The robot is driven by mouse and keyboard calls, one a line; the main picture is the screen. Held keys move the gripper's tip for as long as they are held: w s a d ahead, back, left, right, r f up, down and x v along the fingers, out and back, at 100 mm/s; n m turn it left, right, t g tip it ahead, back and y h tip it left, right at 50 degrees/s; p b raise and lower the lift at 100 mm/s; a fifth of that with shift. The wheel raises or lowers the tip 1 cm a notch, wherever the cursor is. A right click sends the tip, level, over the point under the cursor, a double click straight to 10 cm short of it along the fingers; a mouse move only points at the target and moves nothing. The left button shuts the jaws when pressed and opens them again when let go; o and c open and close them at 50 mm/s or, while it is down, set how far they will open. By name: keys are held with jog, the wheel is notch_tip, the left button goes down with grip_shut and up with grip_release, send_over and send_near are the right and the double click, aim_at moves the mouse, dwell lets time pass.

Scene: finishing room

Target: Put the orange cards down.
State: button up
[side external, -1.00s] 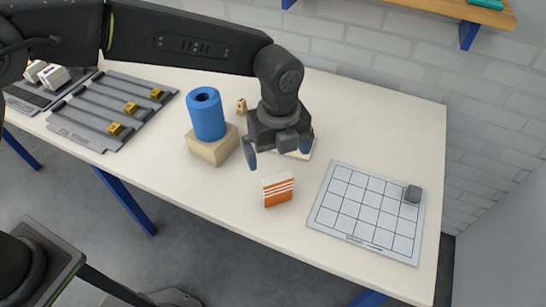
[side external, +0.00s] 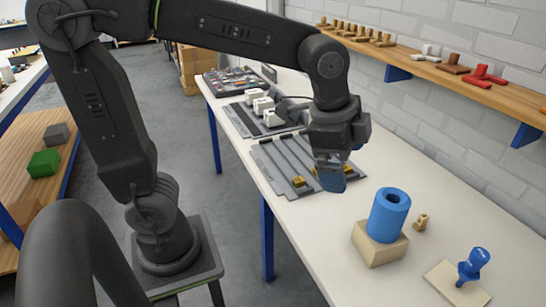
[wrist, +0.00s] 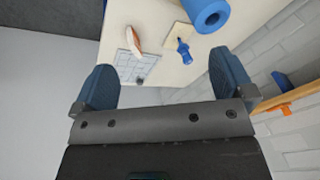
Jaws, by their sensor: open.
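The orange cards (wrist: 133,38) show in the wrist view as a small orange and white stack on the pale table, beside a gridded mat (wrist: 128,66). They are outside the side external view. My gripper (side external: 332,182) is above the grey railed tray, well away from the cards. In the wrist view its blue fingers (wrist: 164,78) are spread wide with nothing between them.
A blue hollow cylinder (side external: 390,213) stands on a wooden block (side external: 378,245). A blue knob (side external: 474,264) stands on a pale board (side external: 455,285). A railed tray (side external: 283,165) with yellow pieces lies below my gripper. A shelf (side external: 440,70) runs along the wall.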

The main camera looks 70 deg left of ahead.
jog(key=s+a+f+n+t, duration=0.1)
jog(key=s+a+n+t, duration=0.1)
jog(key=s+a+n, duration=0.5)
jog(key=s+n, duration=0.3)
jog(key=shift+s+a+f+y, duration=0.3)
jog(key=shift+s+f+y, duration=0.1)
